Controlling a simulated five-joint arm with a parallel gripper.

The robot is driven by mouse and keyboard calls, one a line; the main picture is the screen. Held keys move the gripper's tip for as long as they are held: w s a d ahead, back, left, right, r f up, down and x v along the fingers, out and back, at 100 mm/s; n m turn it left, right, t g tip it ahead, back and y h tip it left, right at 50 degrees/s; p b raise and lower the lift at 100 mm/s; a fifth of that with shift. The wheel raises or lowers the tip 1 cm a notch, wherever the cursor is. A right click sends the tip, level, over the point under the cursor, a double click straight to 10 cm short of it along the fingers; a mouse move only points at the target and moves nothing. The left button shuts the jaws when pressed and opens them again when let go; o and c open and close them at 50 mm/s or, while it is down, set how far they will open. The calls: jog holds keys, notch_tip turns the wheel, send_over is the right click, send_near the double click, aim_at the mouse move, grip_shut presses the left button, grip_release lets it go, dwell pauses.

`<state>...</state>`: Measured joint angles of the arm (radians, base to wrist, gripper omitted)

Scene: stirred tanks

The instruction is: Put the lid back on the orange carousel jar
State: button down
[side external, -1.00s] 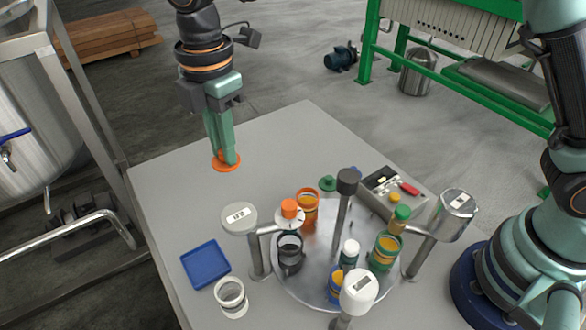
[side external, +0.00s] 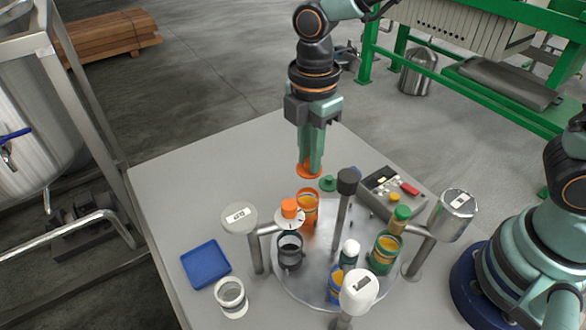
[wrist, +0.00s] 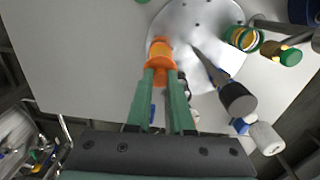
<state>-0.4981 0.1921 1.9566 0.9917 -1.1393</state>
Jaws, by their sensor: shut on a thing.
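My gripper (side external: 310,162) is shut on the orange lid (side external: 308,173) and points down. The lid is held level, just above the open orange jar (side external: 307,210), with a small gap between them in the side view. The jar stands upright at the back edge of the round metal carousel (side external: 325,293) and shows yellow-orange contents. In the wrist view the lid (wrist: 160,66) is between my fingertips, and the jar behind it (wrist: 159,45) is partly covered, so their exact alignment is hard to tell.
A grey post (side external: 343,215) rises beside the jar on the right. An orange-capped station (side external: 290,212) is close in front. A green lid (side external: 328,184) lies on the table near the control box (side external: 393,191). A blue tray (side external: 206,264) lies at left; the table's back left is clear.

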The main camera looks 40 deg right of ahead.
aim_at(308, 195)
jog(key=shift+f, duration=3.05)
jog(key=shift+f, duration=0.2)
jog(key=c, duration=0.7)
grip_release()
jog(key=shift+o, duration=0.2)
jog(key=o, duration=0.4)
jog(key=shift+r, duration=3.55)
